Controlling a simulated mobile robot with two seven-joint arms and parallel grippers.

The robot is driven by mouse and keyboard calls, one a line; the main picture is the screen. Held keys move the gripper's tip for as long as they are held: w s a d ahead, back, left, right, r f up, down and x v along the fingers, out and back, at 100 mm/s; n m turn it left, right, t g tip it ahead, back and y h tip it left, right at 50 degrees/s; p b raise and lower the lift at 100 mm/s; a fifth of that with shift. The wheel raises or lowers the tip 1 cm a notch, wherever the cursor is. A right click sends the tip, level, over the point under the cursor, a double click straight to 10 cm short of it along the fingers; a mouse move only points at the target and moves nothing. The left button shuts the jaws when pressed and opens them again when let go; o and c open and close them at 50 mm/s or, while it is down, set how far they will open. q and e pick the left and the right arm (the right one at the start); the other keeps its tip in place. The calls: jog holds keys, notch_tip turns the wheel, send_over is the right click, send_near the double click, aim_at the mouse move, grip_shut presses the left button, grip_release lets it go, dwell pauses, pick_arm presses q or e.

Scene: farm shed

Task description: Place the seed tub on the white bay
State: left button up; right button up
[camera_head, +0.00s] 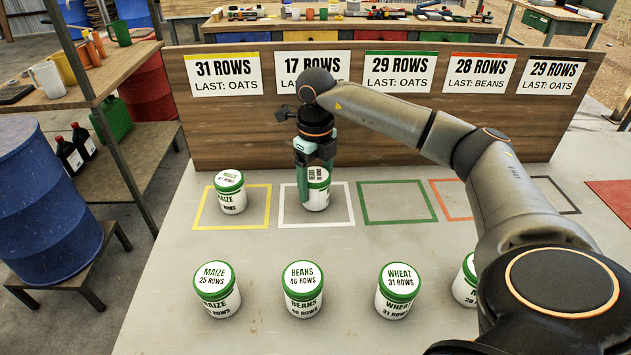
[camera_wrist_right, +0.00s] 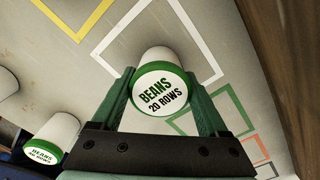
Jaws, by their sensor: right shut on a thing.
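My right gripper (camera_head: 317,186) is shut on a white seed tub with a green lid (camera_head: 317,200), one finger on each side. In the right wrist view the lid of this tub (camera_wrist_right: 158,92) reads BEANS, 20 ROWS, between the fingers of the gripper (camera_wrist_right: 158,80). The tub is upright inside the outline of the white bay (camera_head: 350,205). I cannot tell whether its base touches the table. The sign behind the white bay (camera_head: 316,68) reads 17 ROWS; its lower line is partly hidden by my arm. My left gripper is not in view.
A maize tub (camera_head: 230,192) stands in the yellow bay (camera_head: 199,212). The green bay (camera_head: 397,220) is empty. Tubs of maize (camera_head: 217,290), beans (camera_head: 303,289) and wheat (camera_head: 398,291) stand in front, with another partly behind my arm. A wooden board (camera_head: 400,125) closes the back.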

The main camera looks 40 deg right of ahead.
jog(key=shift+f, duration=0.2)
jog(key=o, duration=1.4)
notch_tip(320, 180, up, 12)
jog(key=p, duration=0.1)
jog(key=shift+r, duration=0.25)
